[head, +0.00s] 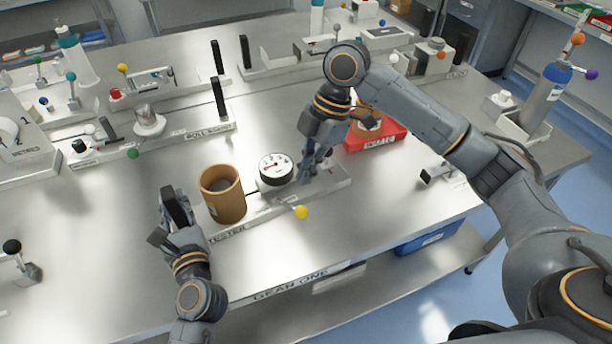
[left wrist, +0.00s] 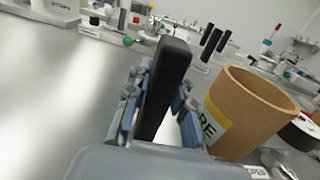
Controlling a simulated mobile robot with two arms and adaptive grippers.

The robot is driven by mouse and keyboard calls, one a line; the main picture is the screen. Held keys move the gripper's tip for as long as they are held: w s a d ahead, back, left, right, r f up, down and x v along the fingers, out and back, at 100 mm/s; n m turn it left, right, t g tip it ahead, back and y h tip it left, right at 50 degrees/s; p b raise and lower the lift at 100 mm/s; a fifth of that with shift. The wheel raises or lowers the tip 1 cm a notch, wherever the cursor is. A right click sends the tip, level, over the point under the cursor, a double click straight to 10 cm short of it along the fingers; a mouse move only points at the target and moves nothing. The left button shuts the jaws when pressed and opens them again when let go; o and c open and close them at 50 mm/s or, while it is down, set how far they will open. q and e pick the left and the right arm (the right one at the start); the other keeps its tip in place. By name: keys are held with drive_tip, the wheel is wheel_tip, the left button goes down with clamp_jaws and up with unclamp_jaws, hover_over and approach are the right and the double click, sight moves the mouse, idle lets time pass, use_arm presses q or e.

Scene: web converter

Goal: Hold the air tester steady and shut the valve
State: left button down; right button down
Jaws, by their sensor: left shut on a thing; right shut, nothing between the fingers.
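The air tester (head: 262,213) is a long grey base near the front of the bench, labelled TESTER. It carries a round white gauge (head: 276,168) and a brown cardboard core (head: 222,197). A lever with a yellow ball knob (head: 301,212) sticks out from its front side; I take it as the valve. My left gripper (head: 172,205) is shut on a black upright handle (left wrist: 166,85) at the tester's left end. The core (left wrist: 245,110) stands just right of that handle. My right gripper (head: 312,168) is shut and empty behind the knob, beside the gauge, apart from the knob.
A red tray (head: 378,140) with another core sits behind my right gripper. Other fixtures with black upright handles (head: 219,97) and coloured knobs stand farther back. Bare bench lies left of the tester.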

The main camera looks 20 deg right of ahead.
use_arm(q)
drive_tip(key=shift+f+p, duration=0.25)
drive_tip(key=shift+p, duration=0.1)
idle(0.6)
drive_tip(key=c, duration=1.1)
unclamp_jaws()
drive_tip(key=shift+c, duration=0.2)
drive_tip(key=shift+o, duration=0.4)
drive_tip(key=shift+w+r, duration=0.1)
drive_tip(key=shift+r, duration=0.05)
drive_tip(key=s+d, duration=0.1)
drive_tip(key=s, duration=1.1)
drive_tip(key=shift+s+d, duration=0.1)
